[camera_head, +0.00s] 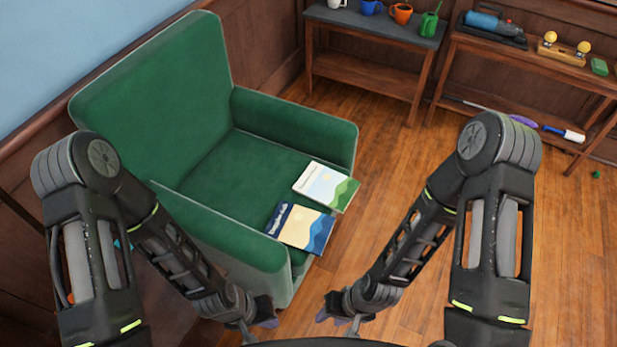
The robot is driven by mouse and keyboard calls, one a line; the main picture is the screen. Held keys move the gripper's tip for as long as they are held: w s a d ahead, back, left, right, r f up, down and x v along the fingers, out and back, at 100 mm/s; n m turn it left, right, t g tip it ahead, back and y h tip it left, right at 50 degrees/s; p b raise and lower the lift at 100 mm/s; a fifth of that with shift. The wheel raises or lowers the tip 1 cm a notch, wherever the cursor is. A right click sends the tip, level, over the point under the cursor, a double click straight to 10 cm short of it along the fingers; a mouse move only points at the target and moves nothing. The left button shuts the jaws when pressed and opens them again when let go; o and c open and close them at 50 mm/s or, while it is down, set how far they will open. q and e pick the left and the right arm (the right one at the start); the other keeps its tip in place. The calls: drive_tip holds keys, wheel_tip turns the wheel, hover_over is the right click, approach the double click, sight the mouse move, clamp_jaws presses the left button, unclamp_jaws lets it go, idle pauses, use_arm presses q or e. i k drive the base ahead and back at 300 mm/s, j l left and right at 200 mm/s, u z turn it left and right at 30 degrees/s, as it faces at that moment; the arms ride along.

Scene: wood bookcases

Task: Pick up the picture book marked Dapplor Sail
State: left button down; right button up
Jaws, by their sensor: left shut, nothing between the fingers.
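Two picture books lie flat on the seat of a green armchair (190,70), near its front edge. The nearer book (303,228) has a dark blue strip with pale lettering and a sand and blue cover. The farther book (326,187) has a pale cover with green hills and a pale title strip. The lettering on both is too small to read for certain. My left gripper (262,318) is shut and empty, low in front of the chair. My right gripper (330,312) is low to its right, apart from the books; its jaw opening is unclear.
A dark side table (375,28) with mugs and a green watering can (429,24) stands at the back. A wooden shelf (540,62) with several items is at the back right. Wood floor (400,160) is open right of the chair.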

sight(302, 229)
drive_tip(key=i+l+u, duration=0.15)
drive_tip(key=l+u, duration=0.25)
drive_tip(key=l, duration=1.45)
drive_tip(key=l+u, duration=0.35)
drive_tip(key=l, duration=1.55)
drive_tip(key=k, duration=0.05)
